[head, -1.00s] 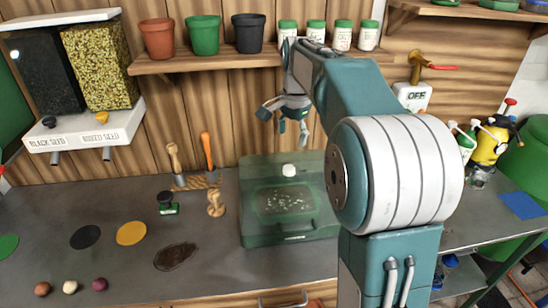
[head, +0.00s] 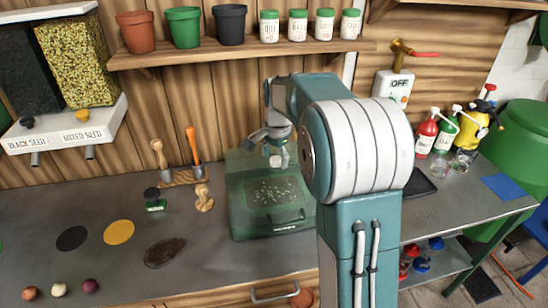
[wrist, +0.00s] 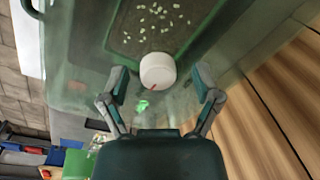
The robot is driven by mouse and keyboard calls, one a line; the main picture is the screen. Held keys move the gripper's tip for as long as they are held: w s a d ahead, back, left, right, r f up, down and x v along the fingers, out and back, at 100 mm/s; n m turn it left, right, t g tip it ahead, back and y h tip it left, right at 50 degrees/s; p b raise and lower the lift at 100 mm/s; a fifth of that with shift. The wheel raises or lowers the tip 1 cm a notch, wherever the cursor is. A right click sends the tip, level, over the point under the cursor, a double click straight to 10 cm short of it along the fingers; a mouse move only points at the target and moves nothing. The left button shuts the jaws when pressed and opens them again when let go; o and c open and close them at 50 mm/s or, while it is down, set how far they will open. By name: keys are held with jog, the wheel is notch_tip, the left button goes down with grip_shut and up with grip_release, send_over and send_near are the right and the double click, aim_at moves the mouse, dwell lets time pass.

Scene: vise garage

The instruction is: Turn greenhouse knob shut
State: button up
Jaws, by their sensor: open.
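The greenhouse (head: 272,222) is a low, see-through green box on the grey bench, with small pale seeds on dark soil inside. Its white round knob (head: 276,161) sits on top; in the wrist view the knob (wrist: 158,71) shows a red mark on its lower edge. My gripper (head: 268,140) is above the greenhouse, pointing down, close to the knob. In the wrist view my gripper (wrist: 161,84) is open, with one finger on each side of the knob and gaps between. I cannot tell how far above the knob the fingertips are.
A shelf (head: 240,53) with pots and labelled jars runs behind and above. Seed dispensers (head: 65,130) hang at the left. Hand tools (head: 190,160) stand left of the greenhouse. Spray bottles (head: 426,133) stand on the right-hand table.

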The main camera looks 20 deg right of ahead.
jog(key=shift+d, duration=0.45)
jog(key=c, duration=0.6)
jog(key=shift+a, duration=0.15)
grip_shut()
jog(key=shift+a, duration=0.1)
